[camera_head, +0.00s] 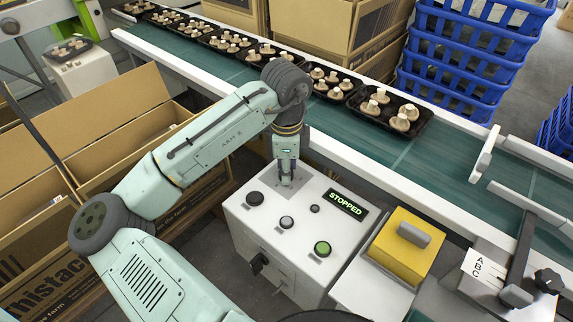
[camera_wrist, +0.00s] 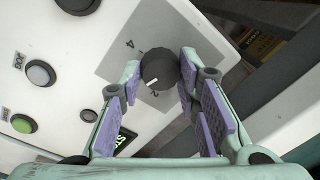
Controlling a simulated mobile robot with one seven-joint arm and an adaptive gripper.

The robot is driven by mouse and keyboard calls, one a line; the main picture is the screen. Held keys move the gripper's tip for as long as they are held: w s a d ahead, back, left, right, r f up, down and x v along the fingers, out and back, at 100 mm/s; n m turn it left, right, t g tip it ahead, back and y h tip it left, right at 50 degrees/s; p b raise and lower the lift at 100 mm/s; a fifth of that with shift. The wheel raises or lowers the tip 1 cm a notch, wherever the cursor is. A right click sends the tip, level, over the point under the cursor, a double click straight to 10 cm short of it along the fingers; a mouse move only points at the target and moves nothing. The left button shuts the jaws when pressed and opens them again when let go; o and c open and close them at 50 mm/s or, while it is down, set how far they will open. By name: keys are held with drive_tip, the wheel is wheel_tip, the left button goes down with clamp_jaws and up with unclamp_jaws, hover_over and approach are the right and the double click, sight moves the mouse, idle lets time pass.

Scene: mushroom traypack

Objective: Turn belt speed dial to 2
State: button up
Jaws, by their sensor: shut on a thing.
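The belt speed dial (camera_wrist: 158,66) is a dark round knob on a grey plate in the wrist view. A white pointer mark shows on its lower-left side in that view. In the head view my gripper (camera_head: 287,181) reaches down to the back of the white control box (camera_head: 240,222) and hides the dial. The display (camera_head: 347,204) reads STOPPED.
A black button (camera_head: 255,198), a grey button (camera_head: 286,222) and a green button (camera_head: 322,248) sit on the box top near my gripper. A yellow block (camera_head: 402,250) stands to the right. The green conveyor (camera_head: 445,152) with mushroom trays runs behind. Cardboard boxes (camera_head: 120,122) stand left.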

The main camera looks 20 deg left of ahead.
drive_tip(key=n+p, duration=0.1)
drive_tip(key=n, duration=0.1)
drive_tip(key=n+p, duration=0.1)
drive_tip(key=shift+d+r+n, duration=0.1)
drive_tip(key=shift+r+n, duration=0.1)
drive_tip(key=shift+n, duration=0.2)
drive_tip(key=shift+n+p, duration=1.15)
drive_tip(key=shift+n, duration=0.05)
drive_tip(key=shift+f+n+y+p, duration=0.1)
drive_tip(key=shift+n+y+p, duration=0.2)
drive_tip(key=shift+n+p, duration=1.15)
drive_tip(key=shift+g, duration=0.3)
drive_tip(key=o, duration=1.2)
